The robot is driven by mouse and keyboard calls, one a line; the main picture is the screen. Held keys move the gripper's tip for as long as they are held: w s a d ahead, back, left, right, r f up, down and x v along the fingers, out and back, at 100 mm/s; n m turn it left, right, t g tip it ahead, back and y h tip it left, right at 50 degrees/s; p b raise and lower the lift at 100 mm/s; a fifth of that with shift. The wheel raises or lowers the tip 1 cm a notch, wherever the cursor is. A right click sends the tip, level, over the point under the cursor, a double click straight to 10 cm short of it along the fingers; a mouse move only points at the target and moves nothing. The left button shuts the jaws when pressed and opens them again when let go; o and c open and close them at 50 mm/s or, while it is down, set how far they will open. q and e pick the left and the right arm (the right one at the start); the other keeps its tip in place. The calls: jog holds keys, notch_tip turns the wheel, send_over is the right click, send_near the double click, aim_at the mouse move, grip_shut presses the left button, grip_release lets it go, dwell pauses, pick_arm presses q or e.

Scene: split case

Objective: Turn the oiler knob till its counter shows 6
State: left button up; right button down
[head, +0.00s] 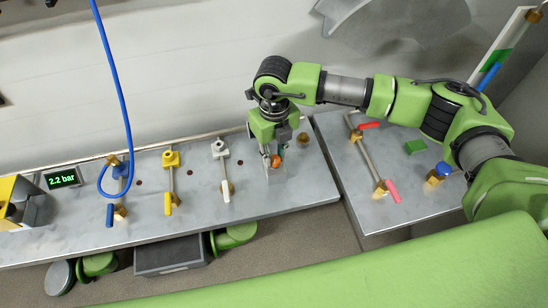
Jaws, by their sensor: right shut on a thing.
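My right gripper (273,158) points down over the right end of the left grey bench top. It is shut on a small orange knob (276,161), which I take for the oiler knob. The fingers hide much of the knob and what lies under it. I cannot make out a counter or its number here. My left gripper is not in view.
Left of the gripper, valves with white (226,190), yellow (168,203) and blue (110,215) handles stand along the bench. A display (62,178) reads 2.2 bar. A blue hose (119,88) hangs in front. The right bench (365,214) carries red-handled pipework.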

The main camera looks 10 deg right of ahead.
aim_at(274, 157)
jog(key=c, duration=1.8)
grip_release()
jog(key=shift+r, duration=0.15)
notch_tip(274, 157, up, 12)
jog(key=shift+f, duration=0.1)
